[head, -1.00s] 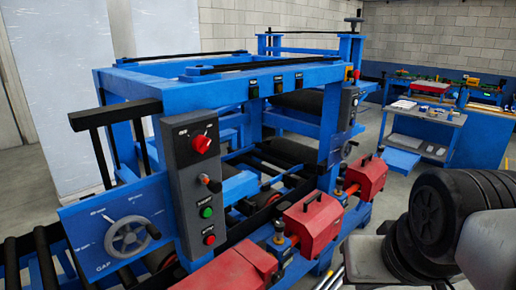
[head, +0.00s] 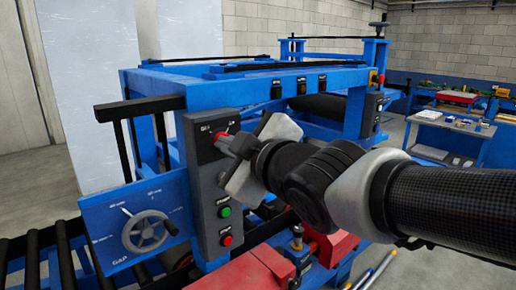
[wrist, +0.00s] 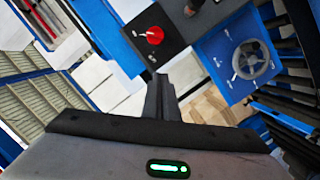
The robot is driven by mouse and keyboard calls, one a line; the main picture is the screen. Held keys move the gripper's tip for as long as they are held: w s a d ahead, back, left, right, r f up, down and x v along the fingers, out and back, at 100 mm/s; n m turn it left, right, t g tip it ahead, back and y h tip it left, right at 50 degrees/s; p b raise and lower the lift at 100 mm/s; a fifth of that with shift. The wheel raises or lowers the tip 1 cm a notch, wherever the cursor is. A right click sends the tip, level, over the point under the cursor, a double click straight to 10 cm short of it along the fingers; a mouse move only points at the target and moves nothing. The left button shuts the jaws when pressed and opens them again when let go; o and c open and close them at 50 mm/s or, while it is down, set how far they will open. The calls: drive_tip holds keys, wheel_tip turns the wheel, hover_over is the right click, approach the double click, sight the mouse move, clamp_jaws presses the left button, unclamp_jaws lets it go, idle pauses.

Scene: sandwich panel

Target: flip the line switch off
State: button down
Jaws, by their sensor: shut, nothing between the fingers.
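A grey control panel (head: 208,245) stands on the blue machine. Its red rotary knob (head: 219,134) is at the top and partly covered by my gripper (head: 229,146). In the wrist view the red knob (wrist: 150,35) shows whole on the dark panel face, above my shut fingers (wrist: 160,78). The fingers are empty, and no contact with the knob shows. The small lever below the knob is hidden behind my gripper in the head view. I cannot read which control is marked as the line switch.
A green button (head: 224,212) and a red button (head: 227,240) sit low on the panel. A blue plate with a grey handwheel (head: 147,231) is at left. Red motor housings (head: 250,275) lie below my arm. A workbench (head: 440,125) stands behind at right.

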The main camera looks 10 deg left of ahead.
drive_tip(key=w+a+f+p, duration=0.2)
drive_tip(key=w+a+f, duration=0.2)
drive_tip(key=w, duration=0.5)
drive_tip(key=shift+w+a+f, duration=0.2)
drive_tip(key=shift+w+f, duration=0.15)
drive_tip(key=shift+w, duration=0.05)
drive_tip(key=shift+f, duration=0.1)
drive_tip(key=shift+f+n+b, duration=0.1)
drive_tip(key=shift+n+b, duration=0.2)
drive_tip(key=shift+b, duration=0.65)
